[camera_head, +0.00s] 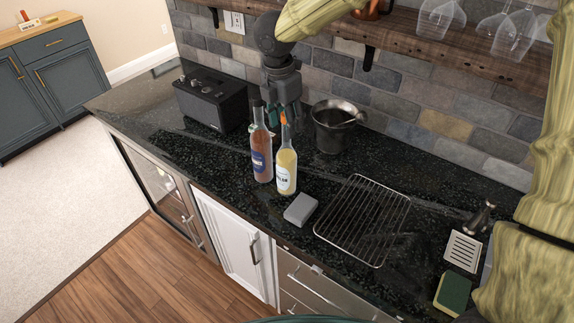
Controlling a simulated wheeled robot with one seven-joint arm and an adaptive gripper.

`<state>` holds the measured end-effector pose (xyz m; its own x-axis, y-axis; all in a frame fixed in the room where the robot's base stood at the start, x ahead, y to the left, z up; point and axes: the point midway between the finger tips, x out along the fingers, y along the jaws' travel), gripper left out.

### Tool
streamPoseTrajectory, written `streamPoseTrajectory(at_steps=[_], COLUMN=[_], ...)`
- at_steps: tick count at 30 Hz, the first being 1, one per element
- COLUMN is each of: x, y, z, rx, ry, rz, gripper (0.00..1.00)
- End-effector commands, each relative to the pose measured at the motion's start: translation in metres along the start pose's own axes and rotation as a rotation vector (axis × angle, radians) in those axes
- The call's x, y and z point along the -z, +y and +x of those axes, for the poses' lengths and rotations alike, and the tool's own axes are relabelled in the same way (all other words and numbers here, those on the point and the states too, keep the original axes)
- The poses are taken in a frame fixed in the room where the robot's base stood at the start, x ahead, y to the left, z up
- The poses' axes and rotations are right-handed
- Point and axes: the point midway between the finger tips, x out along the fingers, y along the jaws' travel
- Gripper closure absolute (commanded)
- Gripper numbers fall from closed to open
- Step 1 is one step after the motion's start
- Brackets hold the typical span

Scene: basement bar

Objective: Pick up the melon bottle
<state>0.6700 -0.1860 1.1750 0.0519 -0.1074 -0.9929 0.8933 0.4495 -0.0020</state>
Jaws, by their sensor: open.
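Two bottles stand upright side by side on the dark speckled counter. The right one is a pale yellow bottle (287,172) with an orange top and a white label; the lettering is small but looks like the melon bottle's. The left one is a pinkish-orange bottle (261,158) with a blue label and a dark top. My gripper (284,120) points down just behind the bottle tops, open, its greenish fingers partly hidden by the necks. It holds nothing that I can see, and contact with the bottles cannot be told.
A black speaker-like box (211,101) stands left of my gripper, a dark metal bucket (332,134) right. A grey block (300,209) and wire rack (362,222) lie in front and right. A wooden shelf (440,52) with hanging glasses overhangs the back. The front-left counter is clear.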

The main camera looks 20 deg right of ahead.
Motion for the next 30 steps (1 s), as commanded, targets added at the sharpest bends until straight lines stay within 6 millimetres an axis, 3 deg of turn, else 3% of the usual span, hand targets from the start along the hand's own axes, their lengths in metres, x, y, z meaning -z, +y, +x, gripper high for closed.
streamPoseTrajectory(at_steps=[5, 16, 26, 30], x=[0.0, 0.0, 0.0, 0.0], y=[0.0, -0.001, 0.0, 0.0], z=[0.008, 0.048, 0.053, 0.053], rx=[0.002, 0.001, -0.001, -0.001], ry=[0.001, 0.0, 0.0, 0.0], rz=[0.0, 0.0, 0.001, 0.001], gripper=[0.55, 0.55, 0.55, 0.8])
